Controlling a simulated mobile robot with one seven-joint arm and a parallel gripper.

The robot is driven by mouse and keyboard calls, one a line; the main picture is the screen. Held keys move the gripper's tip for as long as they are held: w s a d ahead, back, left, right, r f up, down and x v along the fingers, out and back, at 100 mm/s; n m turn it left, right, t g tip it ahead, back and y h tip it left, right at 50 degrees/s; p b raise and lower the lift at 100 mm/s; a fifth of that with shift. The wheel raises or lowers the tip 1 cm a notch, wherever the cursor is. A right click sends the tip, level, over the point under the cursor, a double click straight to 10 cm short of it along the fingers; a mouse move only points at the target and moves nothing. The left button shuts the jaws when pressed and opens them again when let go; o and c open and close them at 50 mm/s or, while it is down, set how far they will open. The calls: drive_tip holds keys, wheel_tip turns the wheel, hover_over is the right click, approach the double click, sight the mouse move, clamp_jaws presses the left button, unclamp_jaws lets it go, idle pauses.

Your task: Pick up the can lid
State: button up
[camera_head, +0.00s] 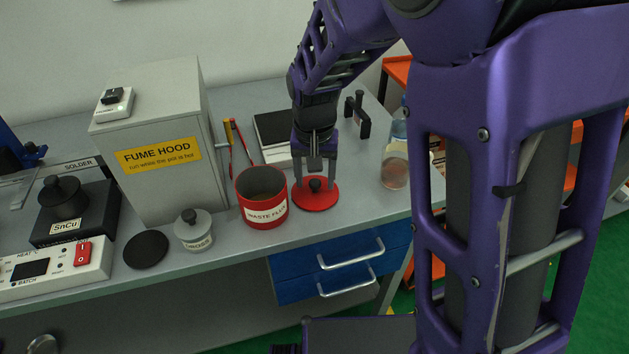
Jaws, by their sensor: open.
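The can lid (317,199) is a flat red disc with a black knob on top. It lies on the grey bench, just right of the red waste flux can (252,211), which stands upright without a cover on it. My gripper (315,180) is open and points down over the lid. Its two fingers are on either side of the black knob, with their tips close to the disc. I cannot tell whether the fingers touch the knob or the disc.
The fume hood (158,154), a small grey canister (193,231) and a black disc (146,249) are to the left. A clear bottle (395,165) stands to the right. A dark-topped box (277,130) and a black stand (357,115) are behind. The bench's front edge is close.

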clamp_jaws()
drive_tip(key=shift+r, duration=0.1)
idle(0.3)
